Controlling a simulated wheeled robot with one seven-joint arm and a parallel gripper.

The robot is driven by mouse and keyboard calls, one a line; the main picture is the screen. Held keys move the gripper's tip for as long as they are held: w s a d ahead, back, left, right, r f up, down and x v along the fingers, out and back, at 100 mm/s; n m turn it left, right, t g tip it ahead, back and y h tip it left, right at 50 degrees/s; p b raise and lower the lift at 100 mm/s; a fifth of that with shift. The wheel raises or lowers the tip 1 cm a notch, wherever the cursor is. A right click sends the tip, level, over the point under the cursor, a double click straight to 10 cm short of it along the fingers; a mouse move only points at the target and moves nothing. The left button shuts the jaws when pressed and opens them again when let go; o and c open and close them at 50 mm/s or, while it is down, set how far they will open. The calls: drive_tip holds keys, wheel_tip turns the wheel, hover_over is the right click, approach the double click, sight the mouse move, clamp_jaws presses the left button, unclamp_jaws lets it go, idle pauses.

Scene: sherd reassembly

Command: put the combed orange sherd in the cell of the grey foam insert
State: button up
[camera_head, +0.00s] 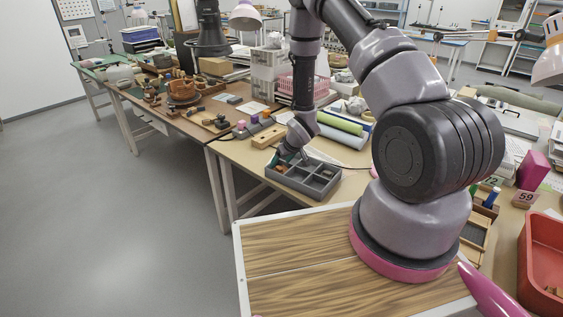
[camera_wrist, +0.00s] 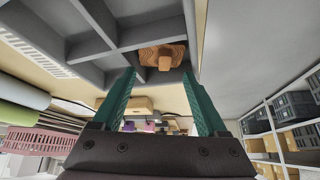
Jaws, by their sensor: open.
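The grey foam insert (camera_head: 318,190) is a shallow open box with several cells on the near bench. It fills the top of the wrist view (camera_wrist: 130,35), with its dividers showing. The combed orange sherd (camera_wrist: 152,52), with fine curved lines and a small block-like raised part, is in a cell by the insert's wall. My gripper (camera_head: 284,158) is at the left back corner of the insert. Its green fingers (camera_wrist: 160,74) are apart, with the sherd beyond and between their tips. I cannot tell whether they touch it.
Green and white rolls (camera_head: 340,128) and a wooden block (camera_head: 268,136) lie behind the insert. A pink basket (camera_head: 290,85) stands farther back. A red bin (camera_head: 543,265) is at the right. The grey floor is clear at the left.

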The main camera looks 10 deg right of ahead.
drive_tip(key=s+d+r+m+h, duration=0.1)
drive_tip(key=s+d+r, duration=0.2)
drive_tip(key=r, duration=0.9)
drive_tip(key=s+d+r+m, duration=0.2)
drive_tip(key=s+r, duration=0.1)
drive_tip(key=r, duration=0.8)
drive_tip(key=s+d+r+m+h, duration=0.1)
drive_tip(key=s+d+r, duration=0.2)
drive_tip(key=r, duration=0.9)
drive_tip(key=s+a+r+m+t+y, duration=0.1)
drive_tip(key=s+a+r+m+y, duration=0.1)
drive_tip(key=s+r, duration=1.4)
drive_tip(key=s+a+m, duration=0.1)
drive_tip(key=s+m, duration=0.1)
drive_tip(key=s, duration=0.2)
drive_tip(key=shift+s+r, duration=0.25)
drive_tip(key=shift+r, duration=0.05)
